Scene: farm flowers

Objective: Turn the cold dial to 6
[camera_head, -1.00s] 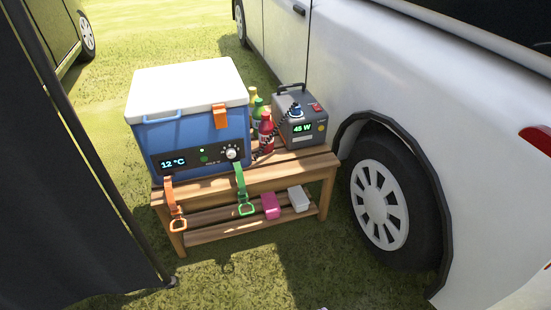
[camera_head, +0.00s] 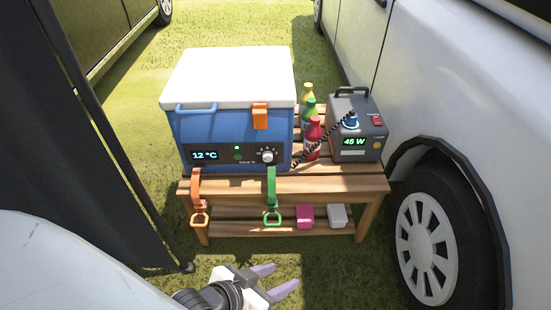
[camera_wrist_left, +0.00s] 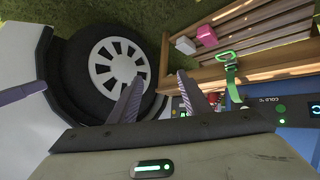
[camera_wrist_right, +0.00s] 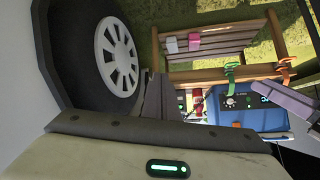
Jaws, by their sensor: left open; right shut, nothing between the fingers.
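The blue cooler (camera_head: 222,130) with a white lid stands on a slatted wooden bench. Its front panel has a display (camera_head: 206,155) reading 12 °C, a green light and the cold dial (camera_head: 267,156), a dark knob with a light face and marks around it. I cannot read the dial's setting. My left gripper (camera_head: 278,279) is open and empty, low in front of the bench and below the dial. In the right wrist view the dial (camera_wrist_right: 230,101) shows beyond my right gripper (camera_wrist_right: 158,95), whose fingers are together and empty. The right gripper is outside the head view.
A grey power box (camera_head: 357,135) reading 45 W and several bottles (camera_head: 313,135) stand right of the cooler. Orange (camera_head: 196,190) and green (camera_head: 271,190) straps hang in front. A white vehicle (camera_head: 470,110) is at right, a dark cloth (camera_head: 75,150) at left.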

